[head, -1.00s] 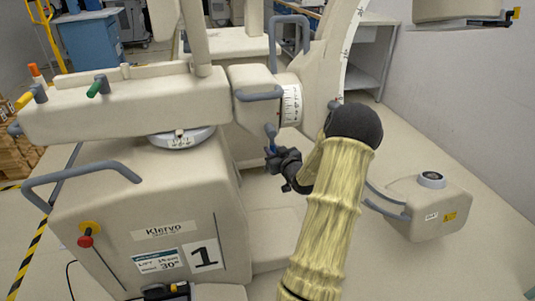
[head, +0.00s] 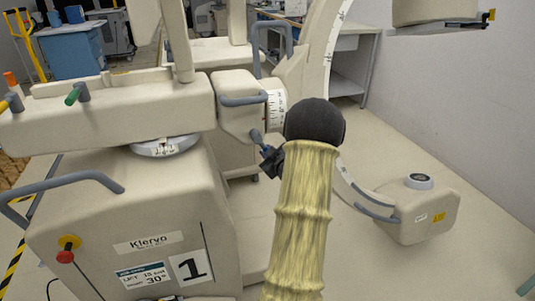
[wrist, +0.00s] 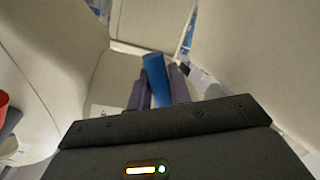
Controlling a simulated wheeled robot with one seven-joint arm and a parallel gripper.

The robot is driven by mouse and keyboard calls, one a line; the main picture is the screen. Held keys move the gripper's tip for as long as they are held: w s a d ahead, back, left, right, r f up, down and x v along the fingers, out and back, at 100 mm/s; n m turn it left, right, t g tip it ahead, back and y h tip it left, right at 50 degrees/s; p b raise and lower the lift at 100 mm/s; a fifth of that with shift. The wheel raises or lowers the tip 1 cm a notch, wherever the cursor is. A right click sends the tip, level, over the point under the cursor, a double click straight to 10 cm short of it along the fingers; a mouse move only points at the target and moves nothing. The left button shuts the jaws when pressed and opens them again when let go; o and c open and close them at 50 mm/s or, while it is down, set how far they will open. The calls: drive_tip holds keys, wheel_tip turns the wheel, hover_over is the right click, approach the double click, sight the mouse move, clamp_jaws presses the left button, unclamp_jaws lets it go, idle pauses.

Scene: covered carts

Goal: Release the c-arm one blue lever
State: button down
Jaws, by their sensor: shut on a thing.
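The C-arm cart marked 1 (head: 130,215) stands at the left and centre of the head view. Its blue lever (head: 256,137) hangs under the grey-handled block beside the graduated collar (head: 276,108). My gripper (head: 264,152) is at the lower end of this lever, and my forearm and elbow hide much of the wrist. In the wrist view the blue lever (wrist: 156,80) stands between the two purple-grey fingers of my gripper (wrist: 157,90), which are shut on it. The lever's lower end is hidden behind the gripper body.
Green (head: 76,94) and yellow (head: 14,102) levers and a red knob (head: 65,257) are on the same cart. A grey handle (head: 250,99) is just above the lever. Open floor lies at lower right.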

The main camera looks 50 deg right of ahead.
drive_tip(key=c, duration=1.3)
unclamp_jaws()
drive_tip(key=shift+s, duration=0.1)
drive_tip(key=p+v, duration=0.1)
drive_tip(key=v, duration=1.6)
drive_tip(key=shift+s+r, duration=0.1)
drive_tip(key=shift+a, duration=0.1)
